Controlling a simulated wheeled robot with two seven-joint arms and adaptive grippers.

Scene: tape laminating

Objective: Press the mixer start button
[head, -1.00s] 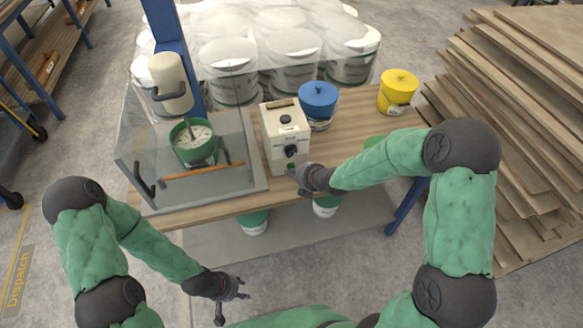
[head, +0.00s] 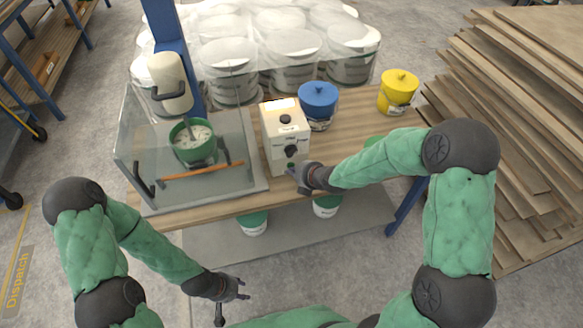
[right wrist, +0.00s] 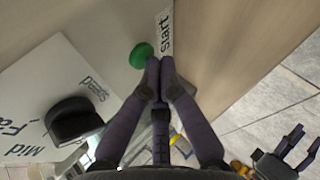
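The white mixer control box (head: 284,138) stands on the wooden table with its dark knob (head: 291,151) facing me. In the head view the right gripper (head: 292,173) is at the lower front of the box. My left gripper (head: 244,290) is open and empty, low in front of the table; it also shows in the right wrist view (right wrist: 296,150).
A clear guard (head: 140,130) surrounds the mixer's green bucket (head: 193,153), left of the box. A blue-lidded bucket (head: 318,94) and a yellow bucket (head: 398,93) stand on the table (head: 345,138). Stacked boards (head: 530,110) are at right. Wrapped white buckets (head: 290,48) stand behind.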

